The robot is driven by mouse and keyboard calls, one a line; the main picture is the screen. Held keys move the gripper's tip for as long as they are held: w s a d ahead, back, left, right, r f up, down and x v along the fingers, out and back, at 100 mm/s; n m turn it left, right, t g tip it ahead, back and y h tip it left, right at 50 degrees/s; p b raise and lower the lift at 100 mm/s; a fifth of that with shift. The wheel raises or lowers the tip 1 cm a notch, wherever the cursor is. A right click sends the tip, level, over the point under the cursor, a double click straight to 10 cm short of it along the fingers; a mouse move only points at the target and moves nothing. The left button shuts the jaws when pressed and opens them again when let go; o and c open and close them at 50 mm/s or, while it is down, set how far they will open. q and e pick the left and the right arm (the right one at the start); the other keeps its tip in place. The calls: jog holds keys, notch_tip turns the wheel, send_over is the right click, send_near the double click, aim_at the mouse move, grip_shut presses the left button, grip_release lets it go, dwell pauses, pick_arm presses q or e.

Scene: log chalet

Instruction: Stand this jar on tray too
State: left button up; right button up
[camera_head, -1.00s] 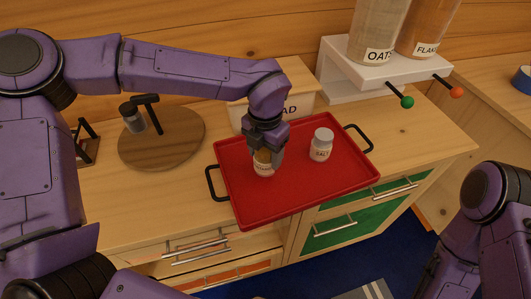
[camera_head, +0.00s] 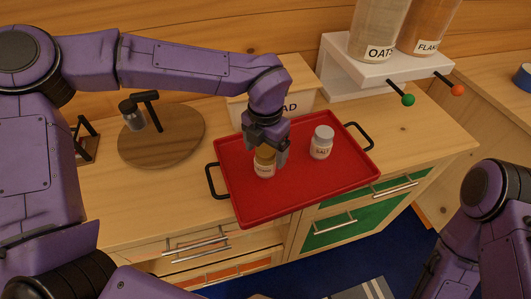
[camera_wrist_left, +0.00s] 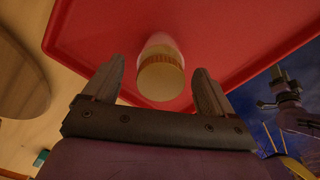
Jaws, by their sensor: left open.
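A small jar with a tan lid and a pale label (camera_head: 264,168) stands upright on the red tray (camera_head: 305,193), towards its left side. My left gripper (camera_head: 267,150) is open just above and behind this jar. In the left wrist view the jar (camera_wrist_left: 160,75) shows lid first between the tips of the two spread fingers (camera_wrist_left: 158,90), with gaps on both sides. A white salt jar with a grey lid (camera_head: 321,142) stands upright on the tray to the right.
A bread box (camera_head: 300,88) stands behind the tray. A round wooden board (camera_head: 165,150) with a small jar on a dark stand is at left. Dispensers on a white shelf (camera_head: 370,75) are at back right. The tray's front right is bare.

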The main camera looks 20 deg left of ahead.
pick_arm(q)
notch_tip(320, 180, up, 10)
jog(key=shift+r, duration=0.15)
dwell(0.4)
